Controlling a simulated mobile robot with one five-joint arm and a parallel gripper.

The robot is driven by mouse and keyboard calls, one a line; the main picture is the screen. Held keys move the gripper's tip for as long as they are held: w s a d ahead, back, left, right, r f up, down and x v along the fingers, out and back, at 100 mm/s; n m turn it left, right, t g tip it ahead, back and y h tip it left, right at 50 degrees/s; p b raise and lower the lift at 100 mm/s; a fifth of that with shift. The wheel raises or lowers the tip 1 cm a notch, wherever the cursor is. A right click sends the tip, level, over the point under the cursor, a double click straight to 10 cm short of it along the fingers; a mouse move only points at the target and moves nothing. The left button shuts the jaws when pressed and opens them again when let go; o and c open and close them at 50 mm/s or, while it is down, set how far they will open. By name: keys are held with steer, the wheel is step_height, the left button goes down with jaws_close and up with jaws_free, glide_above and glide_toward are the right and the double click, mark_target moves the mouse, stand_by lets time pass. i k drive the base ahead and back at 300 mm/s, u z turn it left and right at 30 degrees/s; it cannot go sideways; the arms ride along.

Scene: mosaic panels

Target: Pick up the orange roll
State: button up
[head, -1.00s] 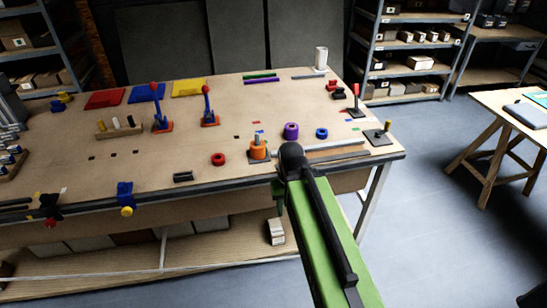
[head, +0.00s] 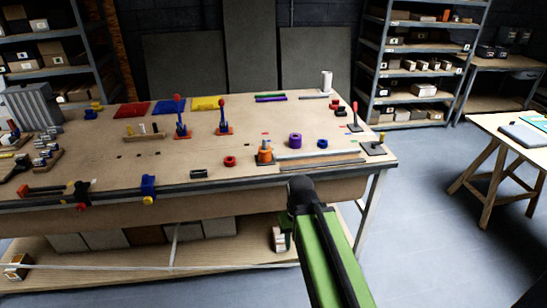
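The orange roll (head: 265,156) stands near the front edge of the workbench (head: 95,170), right of the middle, with a grey top part showing above it. It looks upright on a small base. My green and black arm rises from the bottom of the head view and ends at a dark joint just below and right of the roll, in front of the bench edge. My gripper's fingers do not show.
A purple roll (head: 295,140), a blue ring (head: 322,143) and a red ring (head: 230,161) lie near the orange roll. Metal bars (head: 320,153) lie to its right. Red-handled clamps (head: 223,118) stand behind it. Open floor (head: 430,230) lies right of the bench.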

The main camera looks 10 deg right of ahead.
mark_target(264, 156)
steer(key=u, duration=0.15)
steer(key=i, duration=0.95)
steer(key=u, duration=5.6)
steer(key=i, duration=0.15)
steer(key=z, duration=2.3)
steer(key=k, duration=0.85)
steer(key=z, duration=1.6)
steer(key=i, duration=0.8)
